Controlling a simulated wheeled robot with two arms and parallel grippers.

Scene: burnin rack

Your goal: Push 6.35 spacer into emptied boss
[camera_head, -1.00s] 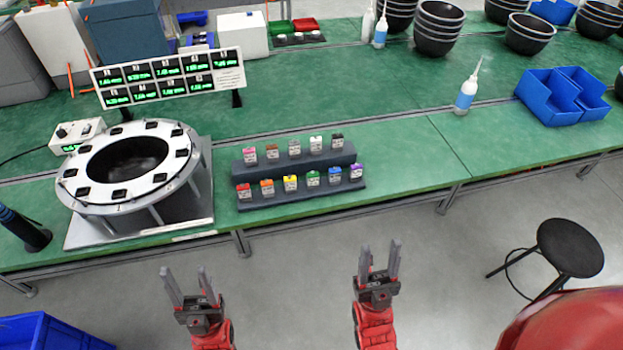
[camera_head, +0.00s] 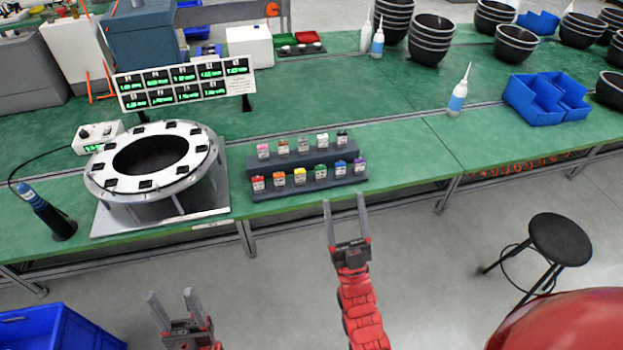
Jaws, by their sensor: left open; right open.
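Small white spacers with coloured tops stand in two rows on a dark stepped rack (camera_head: 318,184) on the green bench. A round white ring fixture (camera_head: 101,180) with several dark bosses stands left of the rack; I cannot tell which boss is empty. My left gripper (camera_head: 172,300) is open and empty at the bottom, before the bench. My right gripper (camera_head: 345,208) is open and empty, just before the bench edge below the rack.
A display board (camera_head: 185,83) with green readouts stands behind the ring. A dark blue-topped tool (camera_head: 47,215) stands left of it. A white bottle (camera_head: 457,98), blue bins (camera_head: 540,108) and dark bowls lie right. A stool (camera_head: 558,241) and blue crate (camera_head: 60,325) flank the floor.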

